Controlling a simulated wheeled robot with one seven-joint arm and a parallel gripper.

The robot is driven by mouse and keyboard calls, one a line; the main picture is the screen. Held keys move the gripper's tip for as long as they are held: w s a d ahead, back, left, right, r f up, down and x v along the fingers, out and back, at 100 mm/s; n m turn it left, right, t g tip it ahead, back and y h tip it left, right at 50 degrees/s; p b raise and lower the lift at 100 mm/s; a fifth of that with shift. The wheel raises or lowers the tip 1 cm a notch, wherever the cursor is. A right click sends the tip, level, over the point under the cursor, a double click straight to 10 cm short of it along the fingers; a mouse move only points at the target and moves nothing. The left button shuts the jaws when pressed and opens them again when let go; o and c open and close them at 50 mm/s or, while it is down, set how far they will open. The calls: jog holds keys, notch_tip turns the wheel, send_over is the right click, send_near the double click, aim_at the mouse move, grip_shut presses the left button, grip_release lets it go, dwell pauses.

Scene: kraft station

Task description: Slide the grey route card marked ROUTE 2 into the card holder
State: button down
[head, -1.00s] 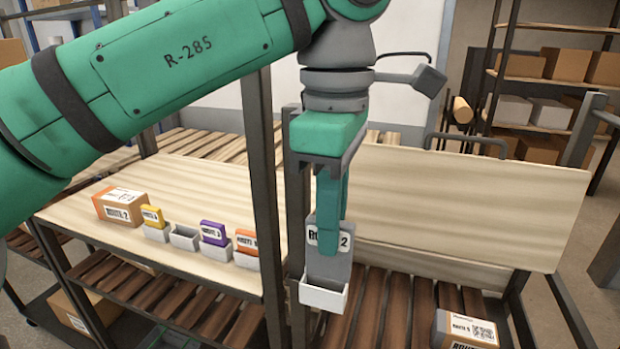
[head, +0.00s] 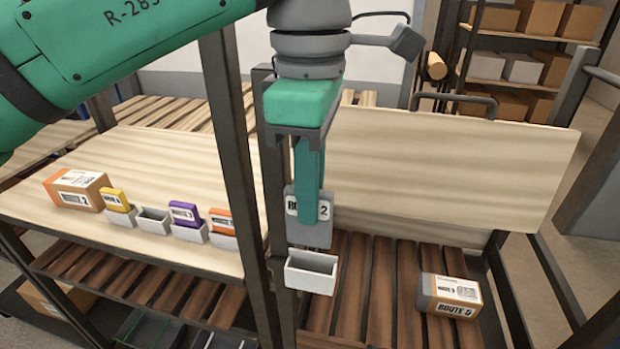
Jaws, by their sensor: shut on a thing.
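The grey route card (head: 296,230) is upright in my gripper (head: 308,215). My gripper is shut on it, and a green finger covers the middle of its label, leaving "RO" and "2" readable. The white card holder (head: 311,276) is an open-topped box beside the dark post, just below the card in the head view. The card's lower edge shows just above the holder's back rim. I see no part of the card inside the holder, but the depth between them is hard to judge.
On the wooden table (head: 150,250) at left stand an orange-and-brown box (head: 76,189) and several small white holders, some with yellow, purple and orange cards. A dark post (head: 236,150) stands close to my gripper. A ROUTE 5 box (head: 450,296) lies on the slatted shelf at right.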

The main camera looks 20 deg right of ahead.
jog(key=shift+w+f, duration=0.15)
jog(key=shift+f, duration=1.25)
jog(key=shift+w, duration=0.15)
jog(key=shift+s+d+f, duration=0.1)
jog(key=shift+s+d, duration=0.1)
jog(key=shift+s, duration=0.2)
jog(key=shift+w+a+f, duration=0.15)
jog(key=shift+w+f, duration=0.05)
jog(key=shift+w, duration=0.1)
dwell(0.4)
jog(key=shift+f, duration=0.2)
jog(key=shift+s+f, duration=0.1)
jog(key=shift+f, duration=0.1)
